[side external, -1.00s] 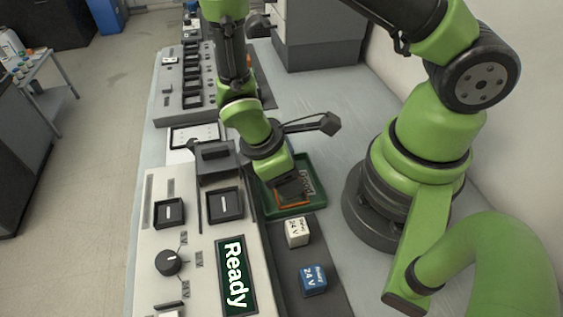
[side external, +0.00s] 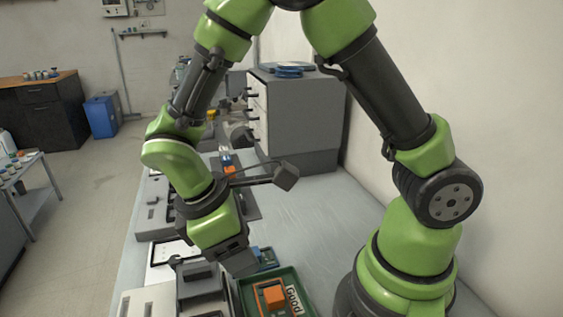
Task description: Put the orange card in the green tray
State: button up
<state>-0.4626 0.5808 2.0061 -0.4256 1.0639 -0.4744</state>
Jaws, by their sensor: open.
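The green tray (side external: 313,312) stands on the bench at the bottom of the view, cut off by the lower edge. An orange block-like piece (side external: 270,295), which looks like the orange card, lies inside it beside a "Good" label (side external: 293,300). My gripper (side external: 243,266) is just behind and to the left of the tray, above the bench, apart from the orange piece. It is open and nothing shows in it, though its fingertips are small and dark here.
Grey control panels (side external: 150,300) stand to the left of the tray. A small blue item (side external: 266,257) is behind the tray. A grey drawer cabinet (side external: 300,115) stands at the back. The bench right of the tray is clear.

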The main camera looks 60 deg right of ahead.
jog(key=s+d+r+m+t+y, duration=0.2)
jog(key=r+m+t, duration=0.3)
jog(key=r, duration=0.3)
jog(key=s+d+r+m+t+y, duration=0.3)
jog(key=s+d+r+m+t, duration=0.1)
jog(key=r+m, duration=0.3)
jog(key=shift+s+r+m+t, duration=0.3)
jog(key=shift+s+r+t, duration=0.35)
jog(key=shift+r, duration=0.5)
